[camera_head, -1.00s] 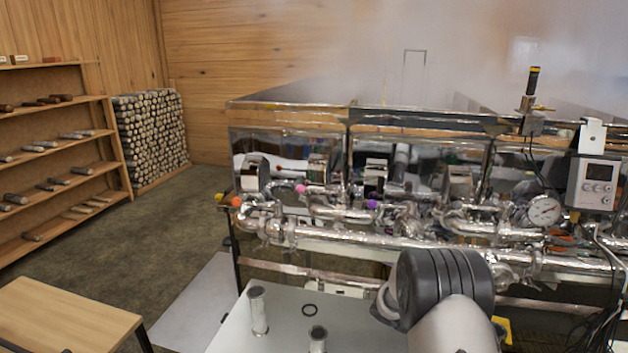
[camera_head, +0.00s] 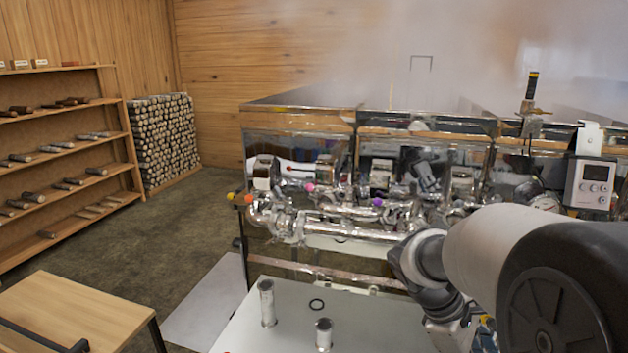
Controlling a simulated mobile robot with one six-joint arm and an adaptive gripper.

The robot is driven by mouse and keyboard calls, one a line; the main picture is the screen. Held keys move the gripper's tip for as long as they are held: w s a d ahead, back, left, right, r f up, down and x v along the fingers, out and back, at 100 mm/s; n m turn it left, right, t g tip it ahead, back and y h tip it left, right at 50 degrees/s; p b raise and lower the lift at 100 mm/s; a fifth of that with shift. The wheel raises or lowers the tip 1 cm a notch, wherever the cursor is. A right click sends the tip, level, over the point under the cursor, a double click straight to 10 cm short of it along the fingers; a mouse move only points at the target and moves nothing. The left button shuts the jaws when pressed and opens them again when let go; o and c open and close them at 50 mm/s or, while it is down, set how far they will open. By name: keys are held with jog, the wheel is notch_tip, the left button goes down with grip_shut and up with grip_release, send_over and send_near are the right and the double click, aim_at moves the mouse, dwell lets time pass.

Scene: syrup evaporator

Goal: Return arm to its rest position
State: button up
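My arm reaches in from the lower right in the head view, with its large dark joint nearest the camera and a pale link running left to a grey wrist. The wrist hangs in front of the evaporator's lower pipes, over the right part of the pale table (camera_head: 290,325). The far end of the arm drops toward the bottom edge, and I cannot make out the gripper's fingers. Whether it holds anything is hidden.
The steaming metal evaporator (camera_head: 300,139) with its pipes fills the back right. Two metal cylinders (camera_head: 267,302) and a black ring (camera_head: 317,304) are on the pale table. A wooden table (camera_head: 75,305) stands lower left, shelves (camera_head: 65,146) far left.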

jog(key=s+a+r+m+t+y, duration=0.3)
jog(key=s+a+m, duration=0.2)
jog(key=s+a, duration=0.2)
jog(key=s+a+r+m+t+y, duration=0.3)
jog(key=s+a, duration=0.3)
jog(key=a, duration=0.2)
jog(key=shift+s+a+m+t, duration=0.15)
jog(key=shift+s+m+t, duration=0.3)
jog(key=shift+m, duration=0.45)
jog(key=shift+w, duration=0.1)
